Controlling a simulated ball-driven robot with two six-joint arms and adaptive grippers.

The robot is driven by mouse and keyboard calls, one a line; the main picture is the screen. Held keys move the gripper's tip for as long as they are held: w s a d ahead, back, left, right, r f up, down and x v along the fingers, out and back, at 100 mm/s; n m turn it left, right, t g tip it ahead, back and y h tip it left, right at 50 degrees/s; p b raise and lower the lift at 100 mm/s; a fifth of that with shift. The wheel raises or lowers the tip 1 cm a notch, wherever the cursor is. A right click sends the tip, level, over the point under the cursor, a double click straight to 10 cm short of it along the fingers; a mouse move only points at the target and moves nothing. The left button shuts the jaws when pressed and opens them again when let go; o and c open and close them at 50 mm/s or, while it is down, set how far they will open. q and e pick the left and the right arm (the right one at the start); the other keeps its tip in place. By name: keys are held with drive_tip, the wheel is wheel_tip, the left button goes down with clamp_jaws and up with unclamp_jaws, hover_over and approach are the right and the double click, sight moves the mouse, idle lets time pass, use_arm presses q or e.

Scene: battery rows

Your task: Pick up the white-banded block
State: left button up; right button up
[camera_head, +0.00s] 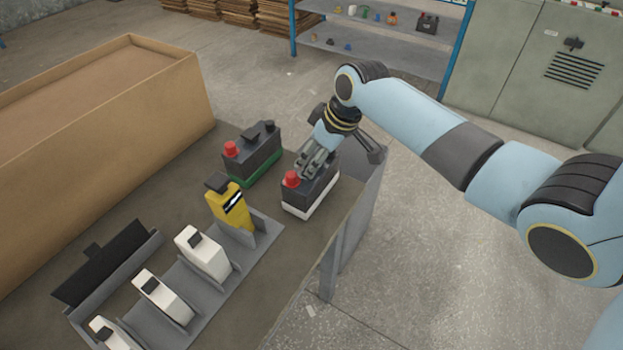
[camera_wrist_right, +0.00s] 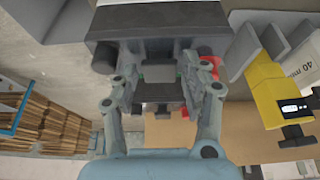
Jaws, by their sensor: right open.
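The white-banded block (camera_head: 318,193) is a dark block with a white band around its bottom and a red knob on top. It stands upright near the table's right edge in the head view. My right gripper (camera_head: 314,165) is at its top with the jaws open, and its fingers hide part of the block's top. In the right wrist view the dark block (camera_wrist_right: 160,22) fills the top middle, and the fingers of my right gripper (camera_wrist_right: 160,78) spread to either side below it. I cannot tell whether they touch it. My left gripper is out of view.
A green-banded block (camera_head: 250,160) with a red knob stands just left of it. A grey rack (camera_head: 212,292) holds a yellow device (camera_head: 229,205) and several white ones at the front. A large cardboard box (camera_head: 160,95) stands on the left.

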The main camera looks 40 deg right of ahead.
drive_tip(key=shift+f, duration=0.2)
clamp_jaws()
drive_tip(key=shift+w+r, duration=0.15)
drive_tip(key=shift+r, duration=0.05)
drive_tip(key=shift+r, duration=0.1)
